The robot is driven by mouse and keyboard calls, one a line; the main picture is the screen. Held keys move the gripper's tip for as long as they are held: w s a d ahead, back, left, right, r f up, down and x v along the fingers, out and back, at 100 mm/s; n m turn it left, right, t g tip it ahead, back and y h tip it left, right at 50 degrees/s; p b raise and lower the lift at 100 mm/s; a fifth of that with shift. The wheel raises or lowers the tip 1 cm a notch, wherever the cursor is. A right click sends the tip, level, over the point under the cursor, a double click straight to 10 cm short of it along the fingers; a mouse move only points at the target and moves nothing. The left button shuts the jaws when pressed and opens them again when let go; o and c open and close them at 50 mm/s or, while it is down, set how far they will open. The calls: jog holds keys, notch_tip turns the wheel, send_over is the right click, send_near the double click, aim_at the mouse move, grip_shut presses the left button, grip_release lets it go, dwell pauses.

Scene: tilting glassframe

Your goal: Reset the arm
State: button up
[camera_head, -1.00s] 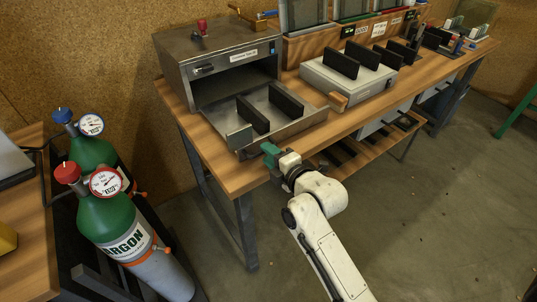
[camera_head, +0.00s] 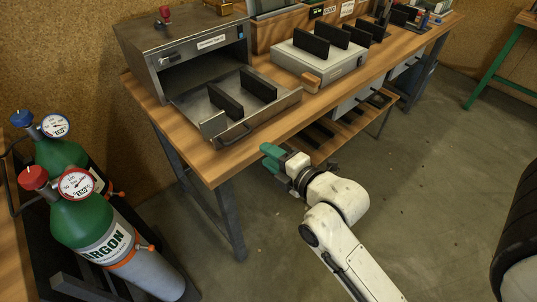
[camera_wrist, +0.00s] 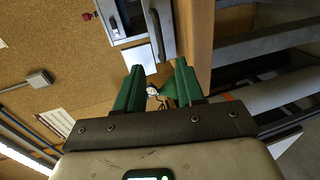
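My white arm (camera_head: 340,200) reaches up from the lower right in the head view. My gripper (camera_head: 268,156), with green fingers, is just off the front edge of the wooden workbench (camera_head: 215,168). It is apart from the pulled-out metal tray (camera_head: 285,105) and its handle. In the wrist view, my gripper (camera_wrist: 158,85) shows two green fingers with a gap between them. I see nothing held there; the green and white shapes in the gap look like background.
A metal oven box (camera_head: 190,50) stands on the bench behind the tray. A grey box with black plates (camera_head: 325,62) stands to its right. Argon cylinders (camera_head: 85,225) stand at the left. A black wheel-like shape (camera_head: 515,215) is at the right edge. Open floor (camera_head: 430,190) lies right of the arm.

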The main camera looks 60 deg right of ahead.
dwell(0.3)
jog(key=s+a+f+m+g+y, duration=0.2)
jog(key=a+f+m+g, duration=0.2)
jog(key=f, duration=0.2)
jog(key=s+a+f+m+g+y, duration=0.1)
jog(key=s+a+f+m+g, duration=0.2)
jog(key=f+m, duration=0.15)
jog(key=s+a+f+m+g, duration=0.2)
jog(key=s+m+g, duration=0.1)
jog(key=s, duration=0.2)
jog(key=s+a+f+m+g+y, duration=0.1)
jog(key=s+a+f+m+g, duration=0.1)
jog(key=s+f+m+g, duration=0.1)
jog(key=shift+s+a+f+m+g, duration=0.15)
jog(key=shift+s+a+m+g, duration=0.25)
jog(key=shift+s, duration=0.45)
jog(key=shift+d, duration=0.3)
